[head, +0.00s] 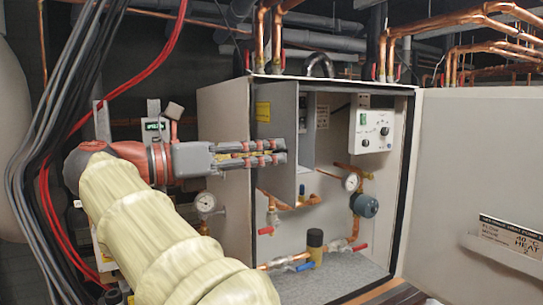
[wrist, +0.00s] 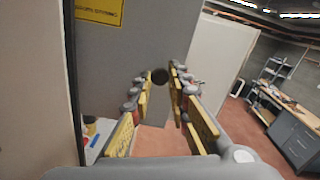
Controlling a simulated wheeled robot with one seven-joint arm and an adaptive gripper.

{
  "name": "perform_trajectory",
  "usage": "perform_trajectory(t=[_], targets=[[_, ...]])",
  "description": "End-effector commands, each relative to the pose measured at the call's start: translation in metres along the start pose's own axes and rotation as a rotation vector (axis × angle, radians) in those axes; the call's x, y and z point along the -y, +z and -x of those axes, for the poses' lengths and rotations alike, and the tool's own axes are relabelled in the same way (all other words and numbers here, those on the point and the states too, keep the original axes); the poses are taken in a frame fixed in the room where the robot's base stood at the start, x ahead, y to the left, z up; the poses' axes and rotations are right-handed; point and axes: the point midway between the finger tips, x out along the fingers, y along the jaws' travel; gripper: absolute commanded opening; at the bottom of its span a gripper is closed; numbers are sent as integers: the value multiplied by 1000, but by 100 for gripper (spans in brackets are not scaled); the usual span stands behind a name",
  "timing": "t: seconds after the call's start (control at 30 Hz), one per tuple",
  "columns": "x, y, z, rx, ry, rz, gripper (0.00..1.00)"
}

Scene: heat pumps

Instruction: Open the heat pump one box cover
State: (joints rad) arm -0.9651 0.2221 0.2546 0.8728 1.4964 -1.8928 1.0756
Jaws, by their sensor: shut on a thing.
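The heat pump cabinet (head: 222,125) stands open at the centre of the head view. A grey box cover (head: 275,100) with a yellow sticker (head: 263,111) stands inside it, turned out from the back wall. In the wrist view the grey cover (wrist: 135,45) fills the left middle, with a dark round knob (wrist: 160,76) near its right side. My gripper (head: 280,152) reaches in from the left across the cover. In the wrist view its yellow-padded fingers (wrist: 159,85) close around the knob. The fingers hide part of the cover.
The large white outer door (head: 450,170) with a handle stands wide open at the right. A control panel (head: 372,130), gauges, valves and copper pipes are inside the cabinet. Hanging cables (head: 75,90) are at the left. A workbench (wrist: 295,125) stands in the room.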

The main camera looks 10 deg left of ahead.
Motion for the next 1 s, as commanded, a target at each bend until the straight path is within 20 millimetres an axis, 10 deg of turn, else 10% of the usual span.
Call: perform_trajectory(t=[0.37,0.4,1.0], targets=[[1,2,0,3,2,-3,0],[1,2,0,3,2,-3,19],[0,1,2,1,1,-1,36]])
